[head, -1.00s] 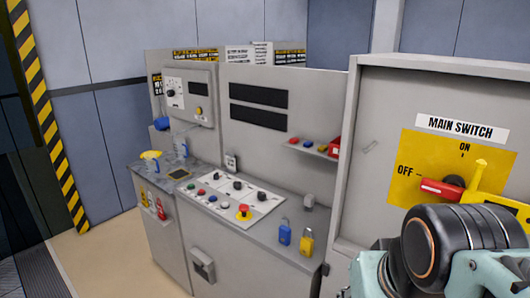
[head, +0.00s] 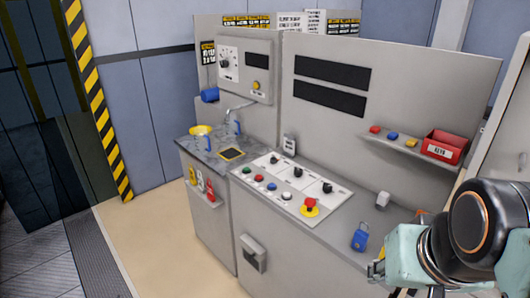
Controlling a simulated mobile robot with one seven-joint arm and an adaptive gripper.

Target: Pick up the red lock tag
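A small red piece (head: 375,129) lies at the left end of the wall shelf, beside a blue piece (head: 392,135) and a yellow piece (head: 410,141). It may be the red lock tag, but it is too small to be sure. Red items (head: 210,188) also sit in a holder on the left cabinet front, beside a yellow one. My arm shows at the lower right, in front of the counter's right end. I cannot make out my gripper's fingers.
A red bin (head: 444,147) stands at the shelf's right end. A blue padlock (head: 360,237) and a red mushroom button (head: 309,205) are on the counter. A yellow funnel-like item (head: 201,132) stands near the sink. The floor at left is clear.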

